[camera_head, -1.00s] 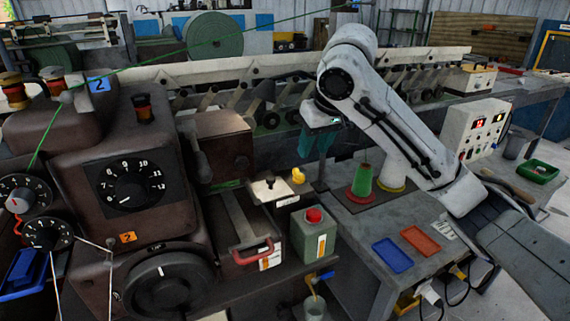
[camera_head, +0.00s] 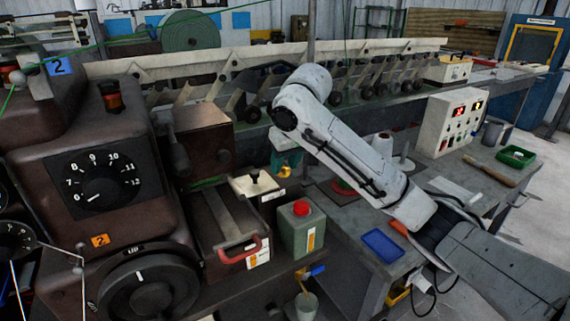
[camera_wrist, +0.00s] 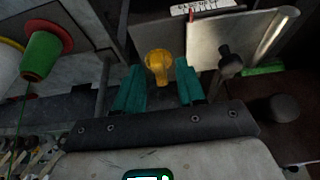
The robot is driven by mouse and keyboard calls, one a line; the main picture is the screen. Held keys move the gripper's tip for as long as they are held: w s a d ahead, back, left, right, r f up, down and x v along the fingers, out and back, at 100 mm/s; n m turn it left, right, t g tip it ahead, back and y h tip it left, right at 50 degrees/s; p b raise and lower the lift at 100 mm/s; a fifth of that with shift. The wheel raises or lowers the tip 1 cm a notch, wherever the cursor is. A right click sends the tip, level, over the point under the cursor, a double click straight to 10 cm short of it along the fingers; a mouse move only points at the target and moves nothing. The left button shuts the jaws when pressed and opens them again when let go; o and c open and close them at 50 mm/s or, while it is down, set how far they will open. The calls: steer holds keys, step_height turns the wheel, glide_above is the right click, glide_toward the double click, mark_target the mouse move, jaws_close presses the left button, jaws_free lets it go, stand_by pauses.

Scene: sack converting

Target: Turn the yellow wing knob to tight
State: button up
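The yellow wing knob (camera_head: 285,172) sits beside the metal plate with the black handle, at the edge of the brown machine. In the wrist view the yellow knob (camera_wrist: 157,62) appears between the tips of my two teal fingers, with gaps on both sides. My gripper (camera_wrist: 158,76) is open and empty. In the head view my gripper (camera_head: 286,160) is just above and around the knob, partly hiding it. I cannot tell how deep the knob lies between the fingers. Any tight mark is not readable.
A green canister (camera_head: 301,232) with a red cap stands right in front of the knob. A black-knobbed handle (camera_wrist: 229,62) rises beside the right finger in the wrist view. A green cone (camera_wrist: 42,55) on a red base stands left there. A blue tray (camera_head: 383,246) lies on the bench.

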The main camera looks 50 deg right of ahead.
steer(key=shift+f, duration=0.1)
steer(key=shift+c, duration=0.3)
steer(key=c, duration=0.6)
steer(key=shift+c, duration=0.2)
